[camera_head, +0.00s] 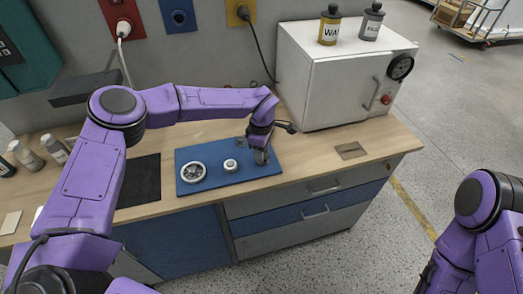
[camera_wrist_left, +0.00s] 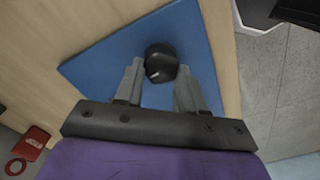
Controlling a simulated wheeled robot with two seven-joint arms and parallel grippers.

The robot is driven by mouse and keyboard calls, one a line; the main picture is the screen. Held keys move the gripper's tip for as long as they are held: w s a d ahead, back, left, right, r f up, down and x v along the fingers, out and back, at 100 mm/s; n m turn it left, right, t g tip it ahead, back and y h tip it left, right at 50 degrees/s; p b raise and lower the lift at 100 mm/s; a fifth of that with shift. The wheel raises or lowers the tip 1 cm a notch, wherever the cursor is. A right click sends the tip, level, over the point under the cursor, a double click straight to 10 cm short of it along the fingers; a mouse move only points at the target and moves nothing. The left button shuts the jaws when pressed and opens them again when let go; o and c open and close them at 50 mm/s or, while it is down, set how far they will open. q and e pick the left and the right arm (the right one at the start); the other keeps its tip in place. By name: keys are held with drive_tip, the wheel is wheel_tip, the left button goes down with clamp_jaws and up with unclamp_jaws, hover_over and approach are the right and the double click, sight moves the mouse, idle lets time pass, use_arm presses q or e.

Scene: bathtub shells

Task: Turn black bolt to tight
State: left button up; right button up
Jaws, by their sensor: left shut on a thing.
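The black bolt (camera_wrist_left: 160,60) stands on the blue board in the left wrist view, a round dark knob with a short white mark on its top. My left gripper (camera_head: 262,158) points down at the right end of the blue board (camera_head: 215,184). In the left wrist view its two grey fingers (camera_wrist_left: 159,82) stand on either side of the bolt, shut on it. In the head view the gripper hides the bolt. My right gripper is out of view; only part of my right arm shows at the right edge.
A silver handwheel (camera_head: 193,172) and a small white round knob (camera_head: 230,165) sit on the same board, left of my gripper. A white oven-like box (camera_head: 325,80) stands behind to the right.

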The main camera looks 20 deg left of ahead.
use_arm(q)
drive_tip(key=shift+m, duration=0.8)
drive_tip(key=shift+w, duration=0.1)
drive_tip(key=o, duration=1)
drive_tip(key=shift+d, duration=0.1)
drive_tip(key=shift+o, duration=0.2)
wheel_tip(320, 180, up, 11)
drive_tip(key=b, duration=0.3)
drive_tip(key=shift+f, duration=0.2)
